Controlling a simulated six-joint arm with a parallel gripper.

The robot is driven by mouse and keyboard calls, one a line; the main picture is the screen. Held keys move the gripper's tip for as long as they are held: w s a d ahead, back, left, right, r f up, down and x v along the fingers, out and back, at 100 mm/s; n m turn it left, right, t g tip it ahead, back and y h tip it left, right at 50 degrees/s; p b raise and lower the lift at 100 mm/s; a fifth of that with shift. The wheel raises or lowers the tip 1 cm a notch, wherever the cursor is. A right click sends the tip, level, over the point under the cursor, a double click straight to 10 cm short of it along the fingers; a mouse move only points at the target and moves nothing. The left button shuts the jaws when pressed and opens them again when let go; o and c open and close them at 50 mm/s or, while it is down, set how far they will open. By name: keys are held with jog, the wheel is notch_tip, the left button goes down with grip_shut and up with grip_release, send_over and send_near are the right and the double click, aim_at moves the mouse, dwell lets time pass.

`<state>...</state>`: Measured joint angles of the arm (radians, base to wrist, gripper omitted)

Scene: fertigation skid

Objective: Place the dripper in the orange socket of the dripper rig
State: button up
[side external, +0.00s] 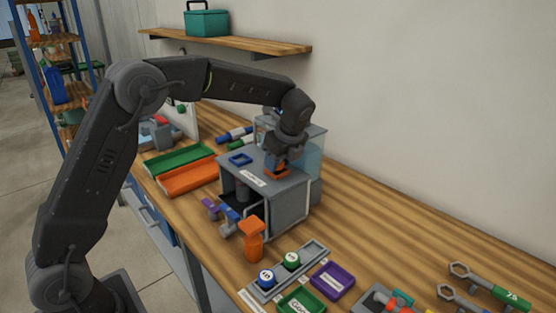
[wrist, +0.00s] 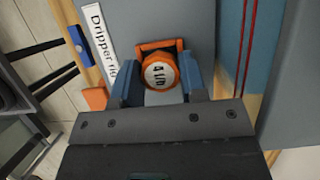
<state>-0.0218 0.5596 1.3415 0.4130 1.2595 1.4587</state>
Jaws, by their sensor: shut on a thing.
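My gripper (wrist: 160,84) is shut on an orange round dripper (wrist: 159,72) whose pale cap reads "4 l/h"; its blue fingers stand on either side. The orange socket (wrist: 160,44) is a square frame just beyond the dripper in the wrist view, and the dripper overlaps its near part. In the side view the gripper (side external: 282,162) points down over the orange socket (side external: 277,173) on top of the grey dripper rig (side external: 288,205). The dripper is hidden there by the gripper. I cannot tell whether it is seated or just above the socket.
A blue socket (side external: 240,159) is on the rig's left top. A clear tank (side external: 312,150) stands behind the rig. Green and orange trays (side external: 188,178) lie to the left.

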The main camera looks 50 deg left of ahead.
jog(key=shift+s+f, duration=0.1)
jog(key=shift+f, duration=0.65)
jog(key=o, duration=0.9)
jog(key=shift+r, duration=0.4)
jog(key=v, duration=1.2)
jog(key=s+r+n+t+h, duration=0.15)
jog(key=s+r+n, duration=0.3)
jog(key=s, duration=0.45)
jog(key=s+d+f+n+t+h, duration=0.1)
jog(key=s+f+n, duration=0.1)
jog(key=s+n, duration=0.2)
jog(key=s+d+f+n+t+h, duration=0.1)
jog(key=s+f+n, duration=0.2)
jog(key=s, duration=0.6)
jog(key=s+d+f+n+t+h, duration=0.1)
jog(key=s+f+n+t, duration=0.1)
jog(key=s+n, duration=0.4)
jog(key=shift+s+d+f+n, duration=0.3)
jog(key=shift+s+f, duration=0.15)
jog(key=shift+s, duration=0.3)
